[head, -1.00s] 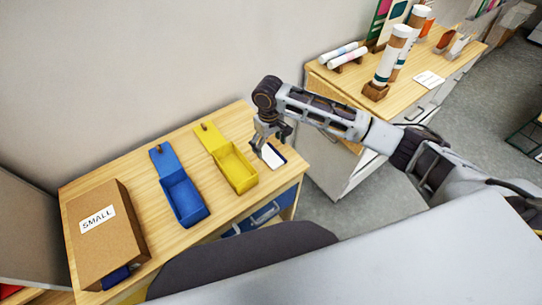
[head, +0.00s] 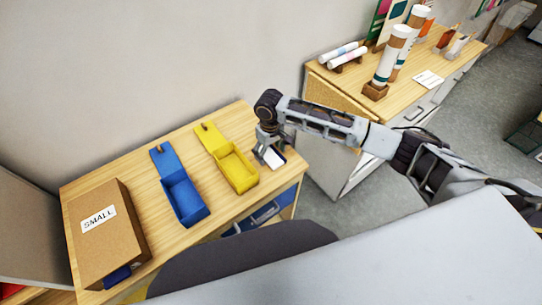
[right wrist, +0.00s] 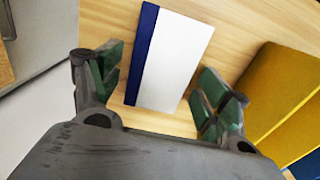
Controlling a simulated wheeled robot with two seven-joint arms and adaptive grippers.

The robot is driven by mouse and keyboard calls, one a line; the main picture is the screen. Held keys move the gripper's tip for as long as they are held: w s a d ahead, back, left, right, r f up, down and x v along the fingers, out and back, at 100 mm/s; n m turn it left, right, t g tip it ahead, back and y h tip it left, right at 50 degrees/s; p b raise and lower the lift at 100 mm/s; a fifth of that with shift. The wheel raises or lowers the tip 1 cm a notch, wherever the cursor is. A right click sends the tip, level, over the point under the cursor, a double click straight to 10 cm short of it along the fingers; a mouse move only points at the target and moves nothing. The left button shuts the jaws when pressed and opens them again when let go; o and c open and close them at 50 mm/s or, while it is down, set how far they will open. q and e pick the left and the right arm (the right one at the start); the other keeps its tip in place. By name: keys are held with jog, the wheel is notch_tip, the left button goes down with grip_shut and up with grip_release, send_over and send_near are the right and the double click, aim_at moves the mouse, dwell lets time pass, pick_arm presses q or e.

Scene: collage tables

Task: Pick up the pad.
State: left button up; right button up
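The pad (right wrist: 178,62) is white with a dark blue band along one edge. It lies flat on the wooden table. In the head view the pad (head: 275,157) is at the table's right end, partly hidden by my right gripper. My right gripper (head: 263,156) points down just over it. In the right wrist view the right gripper (right wrist: 160,88) is open, with one finger on each side of the pad and gaps between fingers and pad. My left gripper is not in view.
A yellow open box (head: 238,170) stands close beside the pad, with a blue open box (head: 186,199) and a cardboard box marked SMALL (head: 104,238) further left. A second table (head: 392,92) with tubes is at the right, across a gap.

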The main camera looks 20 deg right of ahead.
aim_at(270, 153)
jog(key=c, duration=0.8)
jog(key=shift+r, duration=0.1)
notch_tip(270, 153, up, 10)
jog(key=shift+b, duration=0.3)
dwell(0.5)
